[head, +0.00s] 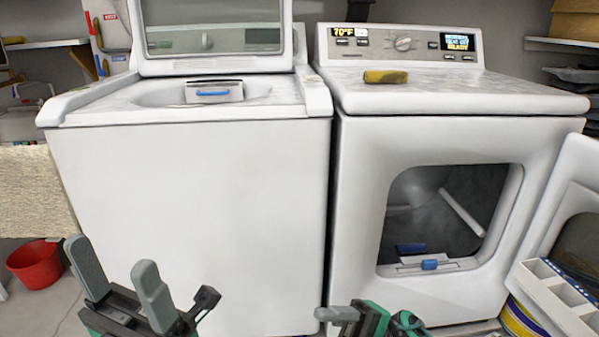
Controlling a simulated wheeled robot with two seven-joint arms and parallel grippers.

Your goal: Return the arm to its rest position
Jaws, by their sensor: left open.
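My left gripper (120,280) is at the lower left of the head view, in front of the white washer (190,200). Its two grey fingers point up and stand wide apart, with nothing between them. My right gripper (338,314) shows only in part at the bottom edge, low in front of the gap between washer and dryer. One grey finger points left, and I cannot tell whether it is open or shut.
The dryer (360,220) stands at right, its door (560,200) swung open to the right. A yellow item (385,77) lies on its top. A white divided tray (555,300) is at lower right. A red bucket (35,265) sits on the floor at left.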

